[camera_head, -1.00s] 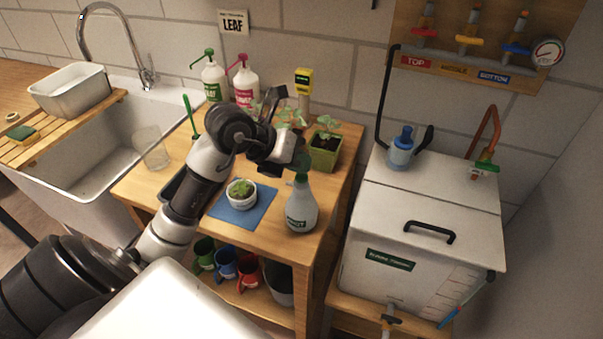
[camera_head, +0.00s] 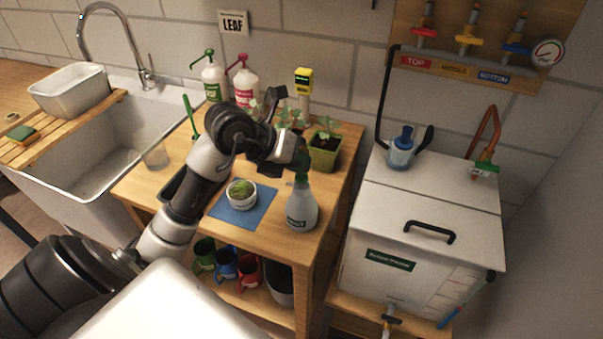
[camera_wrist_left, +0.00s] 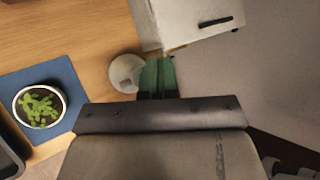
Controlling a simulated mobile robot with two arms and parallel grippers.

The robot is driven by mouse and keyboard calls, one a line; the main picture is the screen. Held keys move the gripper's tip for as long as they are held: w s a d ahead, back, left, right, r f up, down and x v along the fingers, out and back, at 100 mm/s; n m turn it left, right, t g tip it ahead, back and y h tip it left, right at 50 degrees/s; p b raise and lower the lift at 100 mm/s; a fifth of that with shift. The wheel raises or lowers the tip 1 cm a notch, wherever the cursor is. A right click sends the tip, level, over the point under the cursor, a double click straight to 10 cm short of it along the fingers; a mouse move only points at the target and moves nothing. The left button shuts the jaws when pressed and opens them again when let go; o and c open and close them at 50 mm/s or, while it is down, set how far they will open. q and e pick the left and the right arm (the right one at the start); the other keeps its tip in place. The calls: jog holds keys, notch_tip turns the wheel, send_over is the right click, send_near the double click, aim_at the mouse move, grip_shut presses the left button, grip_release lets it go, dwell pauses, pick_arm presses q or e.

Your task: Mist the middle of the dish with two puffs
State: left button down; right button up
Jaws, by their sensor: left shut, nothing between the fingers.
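The dish (camera_head: 242,204) is a small white round pot with green seedlings in it, standing on a blue mat (camera_head: 226,213). The dish (camera_wrist_left: 62,108) also shows at the left in the left wrist view. A white spray bottle (camera_head: 302,212) with a green head stands upright on the wooden table, right of the dish; its round body (camera_wrist_left: 123,74) shows from above in the left wrist view. My left gripper (camera_head: 303,166) is shut and empty, right at the bottle's head. Its fingertips (camera_wrist_left: 158,72) look green; whether they touch the head I cannot tell. My right gripper is out of view.
Behind stand potted seedlings (camera_head: 324,155), two pump bottles (camera_head: 246,84) and a yellow-topped meter (camera_head: 303,80). A glass (camera_head: 155,156) is near the sink edge. A white lidded box (camera_head: 420,215) stands right of the table.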

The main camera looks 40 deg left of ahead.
pick_arm(q)
jog(key=shift+f, duration=0.1)
jog(key=shift+f+b, duration=0.35)
jog(key=shift+b, duration=0.15)
dwell(0.3)
jog(key=shift+r+p, duration=0.35)
jog(key=shift+r, duration=0.1)
notch_tip(320, 180, up, 6)
jog(key=p, duration=0.4)
jog(key=shift+p, duration=0.4)
dwell(2.1)
